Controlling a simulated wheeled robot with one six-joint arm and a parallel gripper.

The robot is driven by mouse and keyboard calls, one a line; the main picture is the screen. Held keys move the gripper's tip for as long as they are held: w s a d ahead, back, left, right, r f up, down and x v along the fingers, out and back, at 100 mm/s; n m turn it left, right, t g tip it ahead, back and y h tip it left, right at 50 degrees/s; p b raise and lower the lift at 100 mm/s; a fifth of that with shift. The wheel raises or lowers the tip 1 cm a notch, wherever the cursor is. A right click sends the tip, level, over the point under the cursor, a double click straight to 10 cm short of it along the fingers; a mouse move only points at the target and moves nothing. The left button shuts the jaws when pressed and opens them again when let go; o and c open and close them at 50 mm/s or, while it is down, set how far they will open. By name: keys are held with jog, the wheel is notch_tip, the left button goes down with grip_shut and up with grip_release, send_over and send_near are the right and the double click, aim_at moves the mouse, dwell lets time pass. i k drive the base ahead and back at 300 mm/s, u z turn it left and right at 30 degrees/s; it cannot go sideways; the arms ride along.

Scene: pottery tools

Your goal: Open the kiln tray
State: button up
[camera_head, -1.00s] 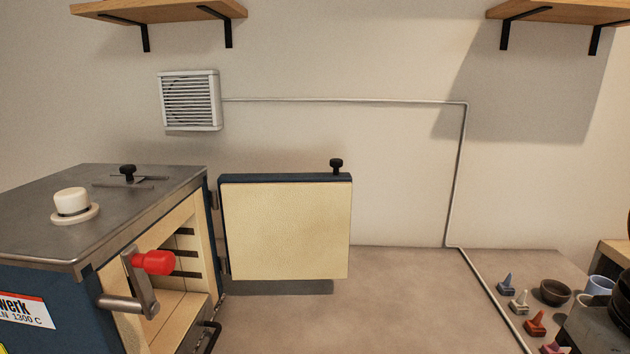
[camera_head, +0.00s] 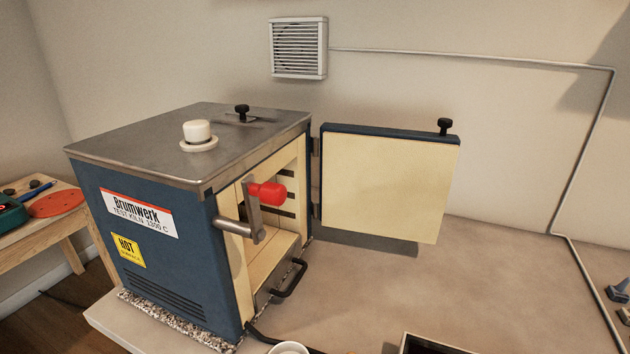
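The blue kiln (camera_head: 165,240) with a grey metal top stands on the left of the bench. Its door (camera_head: 388,185) is swung wide open to the right, showing the cream inner face. A lever with a red knob (camera_head: 267,194) sticks out at the front edge of the opening. Low in the opening is the kiln tray, a grey metal front (camera_head: 277,285) with a black handle (camera_head: 291,279). It looks pushed in. The chamber above it shows dark slots in its wall. My gripper is not in view.
The bench (camera_head: 480,270) is clear below and right of the door. A white round vessel (camera_head: 288,348) and a dark box (camera_head: 425,345) show at the bottom edge. A wooden side table (camera_head: 62,225) with tools stands at left.

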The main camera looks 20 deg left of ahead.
aim_at(268, 262)
jog(key=u, duration=0.05)
jog(key=k, duration=0.5)
jog(key=z, duration=2.05)
jog(key=k, duration=1.3)
jog(key=u, duration=2)
jog(key=i, duration=1)
